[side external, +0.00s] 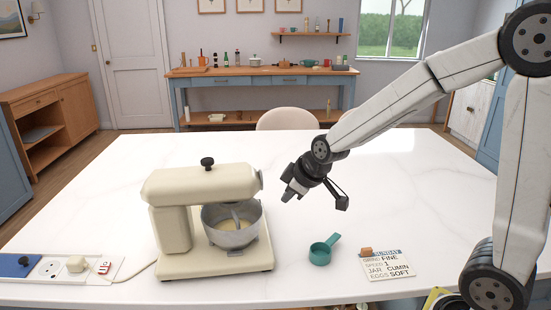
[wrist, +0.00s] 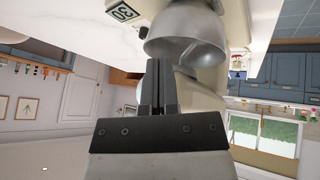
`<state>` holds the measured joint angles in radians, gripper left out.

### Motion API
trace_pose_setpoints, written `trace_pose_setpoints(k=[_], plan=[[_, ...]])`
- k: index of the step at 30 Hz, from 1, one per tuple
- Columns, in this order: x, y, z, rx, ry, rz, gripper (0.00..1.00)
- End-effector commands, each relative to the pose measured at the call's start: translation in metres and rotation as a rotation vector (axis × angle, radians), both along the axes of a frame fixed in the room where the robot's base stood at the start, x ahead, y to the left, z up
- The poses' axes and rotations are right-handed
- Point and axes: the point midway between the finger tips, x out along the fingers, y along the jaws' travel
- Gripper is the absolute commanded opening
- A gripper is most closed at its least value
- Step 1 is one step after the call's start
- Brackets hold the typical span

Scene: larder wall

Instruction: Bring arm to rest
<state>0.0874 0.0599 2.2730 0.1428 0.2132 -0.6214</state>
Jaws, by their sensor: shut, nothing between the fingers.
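My gripper (side external: 291,191) is in the air over the white table, to the right of the mixer, and points down and left. In the wrist view my gripper (wrist: 160,85) has its two dark fingers together, with nothing between them. My arm reaches in from the right, bent at the elbow. The cream stand mixer (side external: 180,225) stands on the table with its head down over a metal bowl (side external: 232,232) holding something pale. The bowl also shows in the wrist view (wrist: 187,45), beyond my fingertips. My gripper is apart from both.
A teal measuring cup (side external: 320,254) and a recipe card (side external: 390,265) lie at the front right. A switch panel (side external: 75,268) with a cord is at the front left. The white table (side external: 400,165) is clear behind. A stool (side external: 287,119) stands at its far edge.

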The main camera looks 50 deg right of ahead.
Motion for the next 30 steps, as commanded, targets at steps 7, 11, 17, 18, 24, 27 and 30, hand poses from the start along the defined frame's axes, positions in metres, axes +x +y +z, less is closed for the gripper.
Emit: trace_pose_setpoints(k=[7, 11, 17, 18, 24, 27, 30], plan=[[-0.074, 0.022, -0.049, 0.128, 0.209, -0.19, 0.0], [-0.105, 0.028, -0.066, 0.161, 0.29, -0.282, 0.0], [-0.13, 0.031, -0.078, 0.18, 0.352, -0.36, 0.0], [-0.132, 0.031, -0.078, 0.181, 0.356, -0.365, 0.0], [-0.133, 0.031, -0.079, 0.184, 0.359, -0.371, 0.0], [-0.133, 0.031, -0.079, 0.184, 0.359, -0.371, 0.0], [-0.133, 0.031, -0.079, 0.184, 0.359, -0.371, 0.0]])
